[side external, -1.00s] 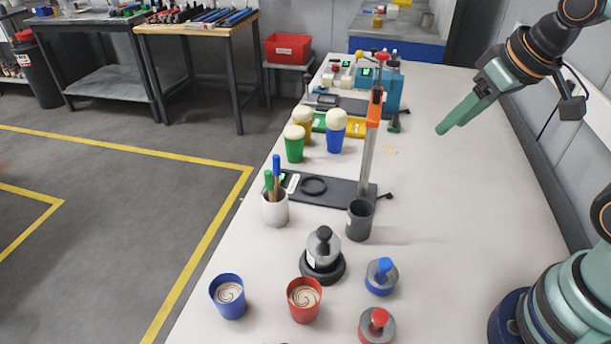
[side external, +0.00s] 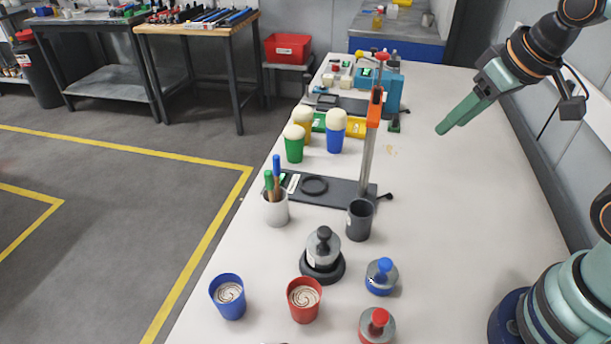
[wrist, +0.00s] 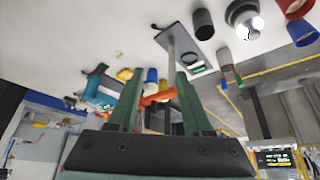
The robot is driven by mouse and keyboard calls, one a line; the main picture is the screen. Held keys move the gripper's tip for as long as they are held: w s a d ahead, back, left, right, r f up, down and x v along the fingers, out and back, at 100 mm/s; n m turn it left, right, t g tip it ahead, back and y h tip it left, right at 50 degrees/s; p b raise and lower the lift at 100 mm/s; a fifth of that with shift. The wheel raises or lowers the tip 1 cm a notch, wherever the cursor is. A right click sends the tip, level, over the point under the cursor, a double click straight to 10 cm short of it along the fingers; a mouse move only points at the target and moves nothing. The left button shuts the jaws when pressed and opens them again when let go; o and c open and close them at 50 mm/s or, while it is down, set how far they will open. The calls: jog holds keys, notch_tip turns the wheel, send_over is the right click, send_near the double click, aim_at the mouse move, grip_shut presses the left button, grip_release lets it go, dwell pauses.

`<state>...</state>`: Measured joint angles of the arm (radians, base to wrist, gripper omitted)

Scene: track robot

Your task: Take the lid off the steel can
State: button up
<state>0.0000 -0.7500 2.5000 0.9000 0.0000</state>
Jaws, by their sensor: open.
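The steel can (side external: 317,254) stands upright on a round black base (side external: 323,273) near the front of the table. Its lid (side external: 324,247) is on top and has a black knob (side external: 323,233). My gripper (side external: 442,130) hangs empty above the right part of the table, well behind and to the right of the can. In the wrist view its two green fingers (wrist: 159,80) are apart with nothing between them.
A dark grey cup (side external: 359,222) and a stand with a tall post (side external: 367,155) are behind the can. Red (side external: 304,306) and blue (side external: 229,303) cups, a blue-knobbed weight (side external: 381,278) and a red-knobbed one (side external: 377,326) are around its front. The table's right side is clear.

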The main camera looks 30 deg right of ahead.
jog(key=shift+o, duration=0.3)
jog(key=o, duration=0.7)
jog(key=shift+o, duration=0.2)
jog(key=shift+a, duration=0.1)
jog(key=m+g, duration=0.6)
jog(key=m, duration=1.3)
send_over(324, 231)
notch_tip(324, 231, down, 7)
jog(key=f, duration=0.6)
jog(key=shift+w+d+f, duration=0.2)
jog(key=shift+w+d, duration=0.05)
jog(key=shift+d, duration=0.1)
jog(key=shift+s+a+f, duration=0.1)
jog(key=shift+a+f, duration=0.1)
jog(key=shift+f, duration=1.15)
jog(key=shift+s+a+f, duration=0.1)
jog(key=shift+a+f, duration=0.05)
jog(key=shift+f, duration=1.15)
